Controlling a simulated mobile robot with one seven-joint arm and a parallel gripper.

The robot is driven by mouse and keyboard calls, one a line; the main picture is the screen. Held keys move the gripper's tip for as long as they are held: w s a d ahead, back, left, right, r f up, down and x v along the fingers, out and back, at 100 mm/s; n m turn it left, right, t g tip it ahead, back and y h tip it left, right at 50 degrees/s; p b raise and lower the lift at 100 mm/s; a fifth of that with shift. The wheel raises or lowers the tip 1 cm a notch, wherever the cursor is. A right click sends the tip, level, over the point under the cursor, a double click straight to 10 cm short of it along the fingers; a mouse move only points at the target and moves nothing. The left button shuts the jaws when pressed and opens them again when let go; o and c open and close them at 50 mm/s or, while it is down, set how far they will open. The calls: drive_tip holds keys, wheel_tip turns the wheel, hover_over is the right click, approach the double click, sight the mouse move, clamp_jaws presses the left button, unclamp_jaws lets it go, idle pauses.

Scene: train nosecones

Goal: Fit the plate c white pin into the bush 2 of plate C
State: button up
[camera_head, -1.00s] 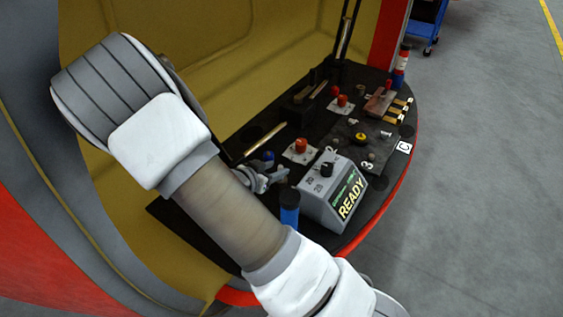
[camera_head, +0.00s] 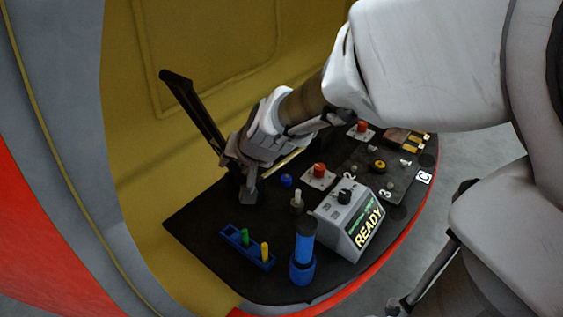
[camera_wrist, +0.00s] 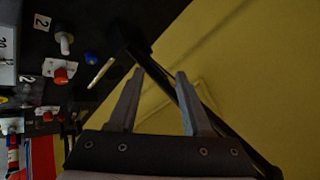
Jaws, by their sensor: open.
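A small white pin (camera_head: 297,197) stands upright left of the grey control box in the head view. It also shows at upper left in the wrist view (camera_wrist: 65,42).
The grey box (camera_head: 350,218) reads READY. A blue cylinder (camera_head: 303,252) and a blue tray (camera_head: 247,248) with green and yellow pegs stand in front. A blue knob (camera_head: 286,181) and red button (camera_head: 319,170) are near the pin. A dark upright bar (camera_head: 195,110) stands behind my gripper.

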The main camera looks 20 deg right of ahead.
drive_tip(key=s+d+r+n+g+h, duration=0.1)
drive_tip(key=s+d+r+n, duration=0.1)
drive_tip(key=s, duration=0.7)
drive_tip(key=s+d+r+n+g+h, duration=0.1)
drive_tip(key=s+d+r+n, duration=0.1)
drive_tip(key=s+d+r, duration=0.3)
drive_tip(key=s, duration=0.4)
drive_tip(key=shift+n, duration=0.3)
drive_tip(key=shift+s+r, duration=0.1)
drive_tip(key=shift+r, duration=0.1)
wheel_tip(320, 180, up, 15)
drive_tip(key=p, duration=1.5)
drive_tip(key=shift+r, duration=0.1)
drive_tip(key=shift+d, duration=0.2)
